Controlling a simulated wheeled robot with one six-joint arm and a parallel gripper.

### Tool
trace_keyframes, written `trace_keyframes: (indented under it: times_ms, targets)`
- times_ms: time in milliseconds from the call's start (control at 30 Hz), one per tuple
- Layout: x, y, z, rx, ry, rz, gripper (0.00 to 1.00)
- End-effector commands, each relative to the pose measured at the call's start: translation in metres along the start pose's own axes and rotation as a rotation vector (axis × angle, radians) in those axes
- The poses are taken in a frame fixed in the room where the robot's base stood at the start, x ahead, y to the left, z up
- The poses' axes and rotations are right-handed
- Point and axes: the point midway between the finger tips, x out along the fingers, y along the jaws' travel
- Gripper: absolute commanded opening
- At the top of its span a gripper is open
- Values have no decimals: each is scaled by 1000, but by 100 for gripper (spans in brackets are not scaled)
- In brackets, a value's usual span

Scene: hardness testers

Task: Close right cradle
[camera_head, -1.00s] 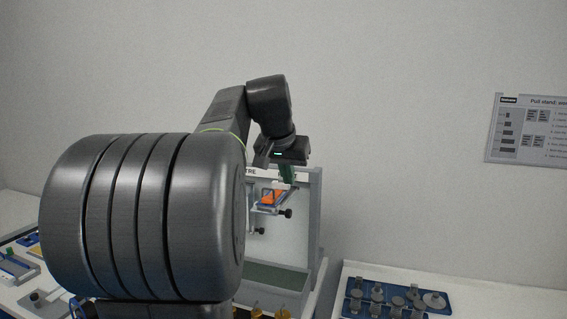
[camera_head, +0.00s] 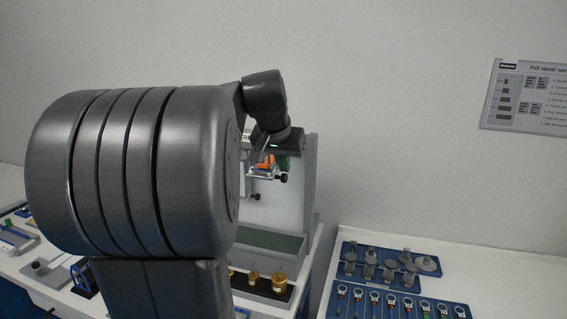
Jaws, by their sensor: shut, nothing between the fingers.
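The right cradle (camera_head: 266,173) is a small bracket on the grey-white stand (camera_head: 307,200), with a dark knob (camera_head: 283,178) at its right end. An orange piece (camera_head: 265,160) sits at the cradle. My gripper (camera_head: 262,152) is at the cradle, just above and beside the orange piece. It is shut and looks empty. Its fingertips are small and partly hidden, so I cannot tell whether they touch the cradle. My arm hides the left part of the stand.
Brass weights (camera_head: 254,279) stand on a black strip in front of the stand. Blue trays (camera_head: 385,262) with grey fittings and round-topped tools lie on the right bench. A poster (camera_head: 530,97) hangs on the wall. Blue-and-white items lie at the left.

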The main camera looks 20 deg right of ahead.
Motion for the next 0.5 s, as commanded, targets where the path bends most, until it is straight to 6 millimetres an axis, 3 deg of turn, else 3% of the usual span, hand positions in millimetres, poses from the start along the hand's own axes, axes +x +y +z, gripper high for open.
trace_keyframes:
  times_ms: [500]
  targets:
    - [30, 0, 24, -1, 151, -1, 0]
